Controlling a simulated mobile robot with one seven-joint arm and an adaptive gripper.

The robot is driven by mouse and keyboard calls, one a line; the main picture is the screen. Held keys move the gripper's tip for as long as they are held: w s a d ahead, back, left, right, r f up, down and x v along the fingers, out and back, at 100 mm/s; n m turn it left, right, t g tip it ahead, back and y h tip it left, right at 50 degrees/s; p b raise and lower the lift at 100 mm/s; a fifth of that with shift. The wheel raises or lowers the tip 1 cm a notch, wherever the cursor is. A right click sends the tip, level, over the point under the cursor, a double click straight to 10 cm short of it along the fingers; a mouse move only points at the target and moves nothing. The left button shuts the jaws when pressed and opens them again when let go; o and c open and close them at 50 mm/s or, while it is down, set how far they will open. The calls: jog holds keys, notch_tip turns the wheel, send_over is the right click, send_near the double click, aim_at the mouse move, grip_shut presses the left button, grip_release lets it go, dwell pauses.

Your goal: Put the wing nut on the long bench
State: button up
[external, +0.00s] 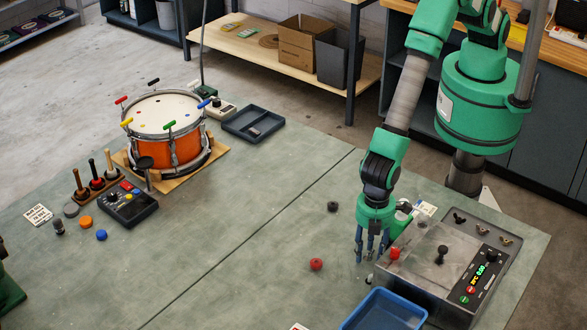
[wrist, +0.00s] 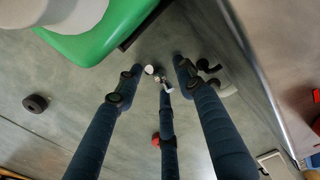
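My gripper (external: 371,250) has three dark fingers and points down over the green table, just left of the grey machine. In the wrist view my gripper (wrist: 160,80) has its fingertips apart. A small pale and metallic piece (wrist: 160,76) shows between them; I cannot tell if it is the wing nut or if it is touched. Winged pieces, one black (external: 459,218) and two brass-coloured (external: 506,240), lie along the machine's far edge. A long, low wooden bench (external: 255,48) stands at the back; a second wooden-topped counter (external: 550,50) is at upper right.
The grey machine (external: 420,262) has a red knob (external: 394,253) close to my gripper. A blue bin (external: 385,311) stands in front. A red ball (external: 316,264) and black knob (external: 333,206) lie left. A drum (external: 166,130) stands farther left. Boxes (external: 303,42) occupy the low bench's right part.

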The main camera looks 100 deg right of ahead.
aim_at(369, 252)
dwell(0.4)
grip_shut()
jog(key=shift+r, duration=0.2)
notch_tip(369, 252, up, 10)
jog(key=shift+f, duration=0.15)
dwell(0.7)
jog(key=shift+d, duration=0.1)
dwell(0.7)
